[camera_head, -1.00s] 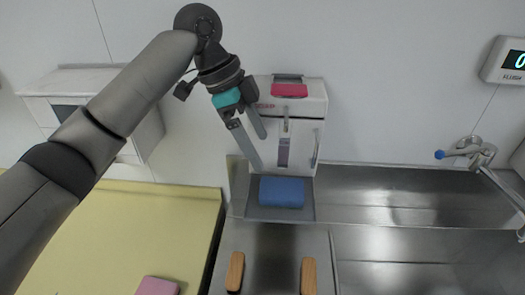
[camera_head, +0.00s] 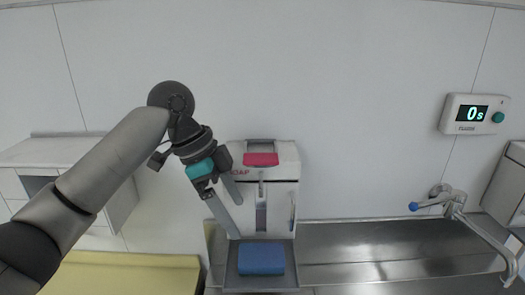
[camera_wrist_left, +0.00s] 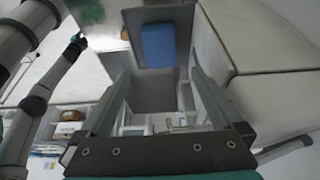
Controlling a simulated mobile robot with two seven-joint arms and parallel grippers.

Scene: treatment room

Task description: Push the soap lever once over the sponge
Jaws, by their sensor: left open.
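The white soap dispenser (camera_head: 276,205) stands against the wall in the head view, with a pink-red lever (camera_head: 261,159) on its top front. A blue sponge (camera_head: 261,258) lies on the tray (camera_head: 232,272) below the dispenser's front. The sponge also shows at the top of the left wrist view (camera_wrist_left: 158,45). My left gripper (camera_head: 238,220) is open and empty. Its fingers point down to the right, overlapping the dispenser's left front, lower than the lever; contact cannot be told. Both fingers show in the left wrist view (camera_wrist_left: 160,75).
A wall display (camera_head: 474,114) reads 0s and has a green button. A metal tap (camera_head: 450,203) stands at the right of the steel counter (camera_head: 350,238). A white cabinet (camera_head: 110,205) is at left behind my arm, above a yellow surface (camera_head: 130,275).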

